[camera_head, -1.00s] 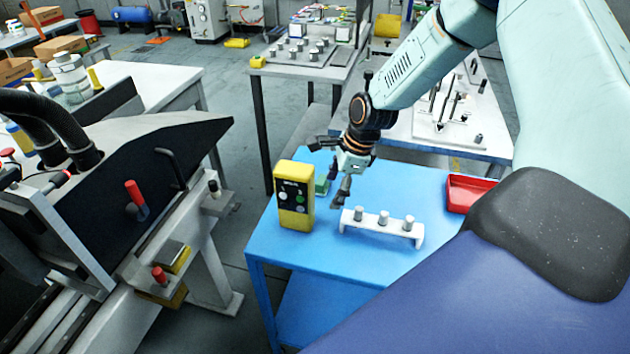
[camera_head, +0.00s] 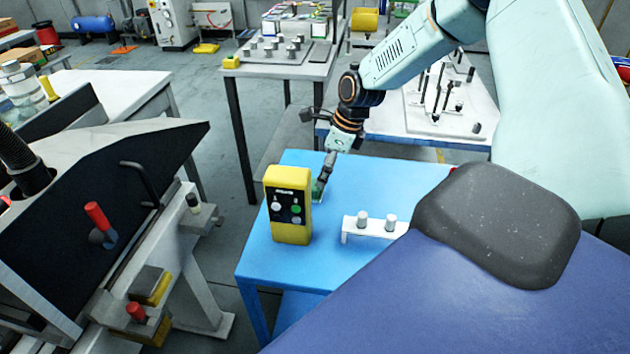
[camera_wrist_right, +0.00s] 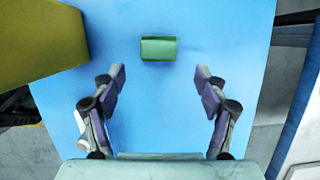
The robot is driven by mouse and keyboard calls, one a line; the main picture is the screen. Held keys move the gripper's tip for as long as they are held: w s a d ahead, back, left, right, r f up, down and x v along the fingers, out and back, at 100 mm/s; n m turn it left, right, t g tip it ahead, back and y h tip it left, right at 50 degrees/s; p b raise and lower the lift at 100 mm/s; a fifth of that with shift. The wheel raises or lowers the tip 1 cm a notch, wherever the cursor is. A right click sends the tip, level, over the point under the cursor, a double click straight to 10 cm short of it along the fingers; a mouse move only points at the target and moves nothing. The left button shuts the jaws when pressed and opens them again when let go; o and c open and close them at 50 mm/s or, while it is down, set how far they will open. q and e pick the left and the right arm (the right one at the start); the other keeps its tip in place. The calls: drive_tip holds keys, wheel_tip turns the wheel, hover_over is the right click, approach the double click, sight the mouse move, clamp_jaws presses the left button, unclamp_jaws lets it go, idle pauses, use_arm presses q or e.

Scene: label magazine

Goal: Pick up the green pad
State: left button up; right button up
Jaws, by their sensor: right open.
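The green pad (camera_wrist_right: 158,48) is a small green block on the blue table (camera_wrist_right: 150,110). In the right wrist view it lies ahead of my right gripper (camera_wrist_right: 160,82), about midway between the lines of its two fingers and apart from them. The gripper is open with nothing between its fingers. In the head view my right gripper (camera_head: 322,180) is low over the table beside the yellow control box, and only a bit of the green pad (camera_head: 316,192) shows behind the box and fingers. My left gripper is in neither view.
The yellow control box (camera_head: 289,230) stands close to the left of the pad. A white rack with grey pegs (camera_head: 374,230) is to the right on the table. A black and grey machine (camera_head: 110,180) is at the left. The table's middle is clear.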

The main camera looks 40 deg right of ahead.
drive_tip(key=shift+w+f, duration=0.1)
drive_tip(key=shift+f, duration=0.4)
drive_tip(key=f+b, duration=0.1)
drive_tip(key=w+a+f, duration=0.1)
drive_tip(key=f+b, duration=0.1)
drive_tip(key=shift+w+a+b, duration=0.2)
drive_tip(key=shift+a+b, duration=0.1)
drive_tip(key=shift+f, duration=0.3)
drive_tip(key=shift+d+f+b, duration=0.15)
drive_tip(key=shift+f+b, duration=0.1)
drive_tip(key=shift+b, duration=0.05)
drive_tip(key=shift+w+a, duration=0.15)
drive_tip(key=shift+a, duration=0.05)
drive_tip(key=shift+c, duration=2)
drive_tip(key=shift+d, duration=0.2)
drive_tip(key=c, duration=0.4)
drive_tip(key=shift+a, duration=0.15)
drive_tip(key=c, duration=0.4)
drive_tip(key=shift+r, duration=0.25)
drive_tip(key=shift+c, duration=0.2)
wheel_tip(320, 180, up, 9)
drive_tip(key=p, duration=0.4)
drive_tip(key=shift+f, duration=0.2)
drive_tip(key=shift+r, duration=0.45)
